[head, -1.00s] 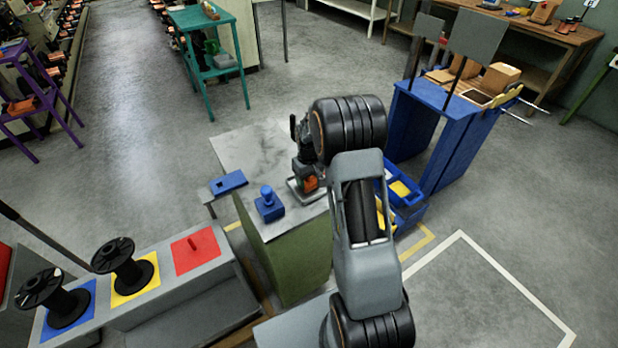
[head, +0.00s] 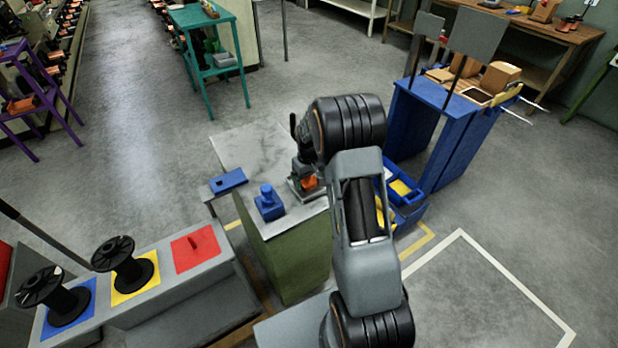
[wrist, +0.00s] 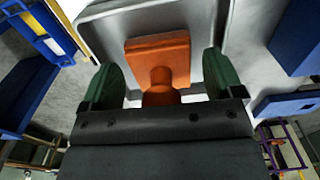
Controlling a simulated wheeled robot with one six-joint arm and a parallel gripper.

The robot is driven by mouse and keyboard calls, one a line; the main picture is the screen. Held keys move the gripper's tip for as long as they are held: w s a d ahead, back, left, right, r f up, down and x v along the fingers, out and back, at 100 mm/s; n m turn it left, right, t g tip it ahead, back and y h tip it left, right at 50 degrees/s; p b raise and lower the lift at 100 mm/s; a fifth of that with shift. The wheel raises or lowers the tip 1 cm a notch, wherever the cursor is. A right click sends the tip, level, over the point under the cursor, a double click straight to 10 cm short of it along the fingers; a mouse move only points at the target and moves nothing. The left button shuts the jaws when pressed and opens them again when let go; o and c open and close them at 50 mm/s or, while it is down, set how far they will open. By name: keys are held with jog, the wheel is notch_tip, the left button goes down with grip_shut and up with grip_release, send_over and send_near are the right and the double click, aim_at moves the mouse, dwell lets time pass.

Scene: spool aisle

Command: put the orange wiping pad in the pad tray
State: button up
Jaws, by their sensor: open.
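The orange wiping pad (wrist: 160,58) has a square plate and a round knob. In the wrist view it lies within the grey pad tray (wrist: 105,38), whose raised rim shows around it. My gripper (wrist: 161,72) is open, with one green finger on each side of the pad's knob and gaps between. In the head view the orange pad (head: 310,182) shows as a small patch under my gripper, on the grey-topped green bench (head: 245,150). My arm hides part of the bench there.
A blue knobbed pad (head: 268,204) and a flat blue block (head: 229,181) sit left of my gripper. A blue cart (head: 440,130) with a blue bin (head: 400,196) stands to the right. A spool stand (head: 175,285) is at the lower left.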

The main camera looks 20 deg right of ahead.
notch_tip(320, 180, up, 11)
jog(key=shift+r+b, duration=0.2)
jog(key=shift+b, duration=0.2)
jog(key=s+a+r+t, duration=0.2)
jog(key=s+a+r, duration=0.6)
jog(key=s, duration=0.4)
jog(key=s+a+m+t, duration=0.1)
jog(key=s+a, duration=0.2)
jog(key=s, duration=0.7)
jog(key=shift+f+t, duration=0.3)
jog(key=shift+f, duration=0.15)
